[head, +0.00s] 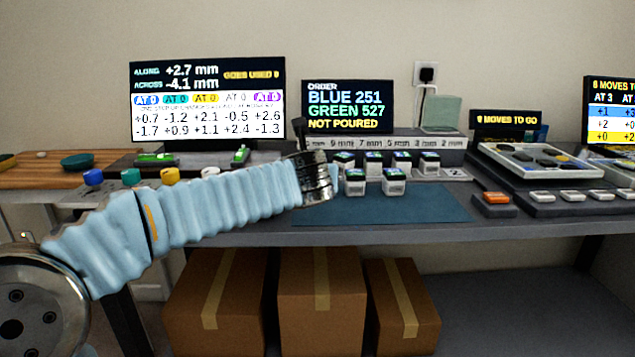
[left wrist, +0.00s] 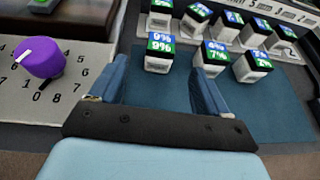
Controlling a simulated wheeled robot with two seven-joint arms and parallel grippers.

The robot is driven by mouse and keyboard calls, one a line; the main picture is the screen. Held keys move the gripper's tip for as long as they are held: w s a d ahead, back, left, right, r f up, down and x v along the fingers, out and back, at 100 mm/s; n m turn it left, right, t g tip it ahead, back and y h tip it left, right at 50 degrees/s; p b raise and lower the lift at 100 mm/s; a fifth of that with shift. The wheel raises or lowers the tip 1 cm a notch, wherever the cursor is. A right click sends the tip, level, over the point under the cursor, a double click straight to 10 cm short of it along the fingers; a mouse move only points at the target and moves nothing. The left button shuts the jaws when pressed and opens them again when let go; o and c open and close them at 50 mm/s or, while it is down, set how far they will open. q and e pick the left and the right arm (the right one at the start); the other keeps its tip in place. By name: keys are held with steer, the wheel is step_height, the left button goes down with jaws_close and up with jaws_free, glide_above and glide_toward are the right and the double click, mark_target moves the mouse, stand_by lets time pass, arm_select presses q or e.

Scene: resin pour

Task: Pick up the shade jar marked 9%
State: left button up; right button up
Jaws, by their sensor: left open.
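The shade jar marked 9% (left wrist: 158,60) is a pale block-shaped jar with a blue and green top, 9% on both bands. It stands upright at the left end of the front row, on the blue mat (left wrist: 140,125). My left gripper (left wrist: 160,72) is open and empty, its two blue fingers pointing at the jar from the near side, one towards each side. I cannot tell whether the tips reach past its face. In the head view my left wrist seems to hide this jar; the gripper's fingers (head: 334,178) barely show. My right gripper is not in view.
Two other jars (left wrist: 214,60) (left wrist: 253,68) stand close to the right in the front row. Several more jars (head: 402,162) stand behind. A purple knob (left wrist: 40,60) on a numbered plate lies left. The mat's near part (head: 420,208) is clear.

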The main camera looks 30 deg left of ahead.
arm_select(q)
steer(key=x, duration=0.9)
steer(key=shift+w+a, duration=0.1)
steer(key=shift+w, duration=0.25)
steer(key=c, duration=1.1)
